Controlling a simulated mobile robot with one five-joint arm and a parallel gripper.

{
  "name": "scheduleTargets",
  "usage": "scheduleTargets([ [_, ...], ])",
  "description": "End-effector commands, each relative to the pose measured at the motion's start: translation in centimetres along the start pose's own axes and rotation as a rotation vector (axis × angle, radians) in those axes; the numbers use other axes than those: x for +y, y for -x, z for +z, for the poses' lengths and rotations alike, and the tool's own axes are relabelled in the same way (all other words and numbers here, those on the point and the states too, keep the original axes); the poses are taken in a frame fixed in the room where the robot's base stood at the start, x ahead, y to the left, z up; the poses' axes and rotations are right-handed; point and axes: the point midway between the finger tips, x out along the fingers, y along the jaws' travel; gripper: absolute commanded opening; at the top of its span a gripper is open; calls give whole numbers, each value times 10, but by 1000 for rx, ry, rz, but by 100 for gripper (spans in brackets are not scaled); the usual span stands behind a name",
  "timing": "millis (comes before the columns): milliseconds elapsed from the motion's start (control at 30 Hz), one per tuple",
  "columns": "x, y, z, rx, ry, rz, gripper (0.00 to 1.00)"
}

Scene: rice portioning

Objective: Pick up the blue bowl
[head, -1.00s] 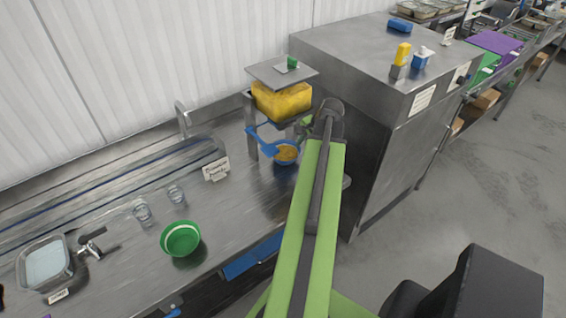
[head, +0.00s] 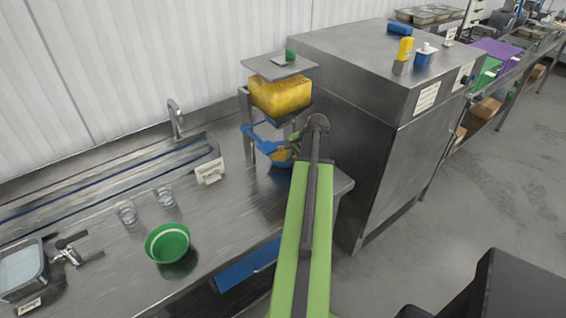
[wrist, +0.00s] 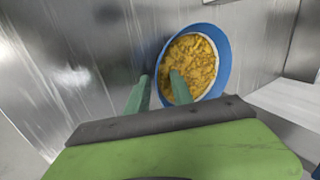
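The blue bowl (wrist: 227,50) holds yellow-brown grainy food and sits on the steel counter in the wrist view. In the head view the bowl (head: 281,162) is partly hidden by my arm and a blue scoop (head: 266,146). My gripper (wrist: 160,85) has its two green fingers apart. The right finger overlaps the food in the picture and the left finger lies outside the bowl's left rim. I cannot tell whether either finger touches the bowl.
A stand with a yellow-filled container (head: 280,96) rises behind the bowl. A tall steel cabinet (head: 385,170) stands to the right. A green bowl (head: 167,243), two clear glasses (head: 164,196) and a sign (head: 210,171) are on the counter to the left.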

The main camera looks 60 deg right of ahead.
Motion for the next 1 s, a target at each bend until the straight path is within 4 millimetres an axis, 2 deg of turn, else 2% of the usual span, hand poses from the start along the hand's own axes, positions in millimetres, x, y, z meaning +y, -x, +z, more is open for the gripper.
scheduleTargets([
  [67, 0, 1, 0, 0, 0, 0, 25],
  [267, -1, 1, 0, 0, 0, 0, 0],
  [1000, -1, 1, 1, -1, 2, 0, 0],
])
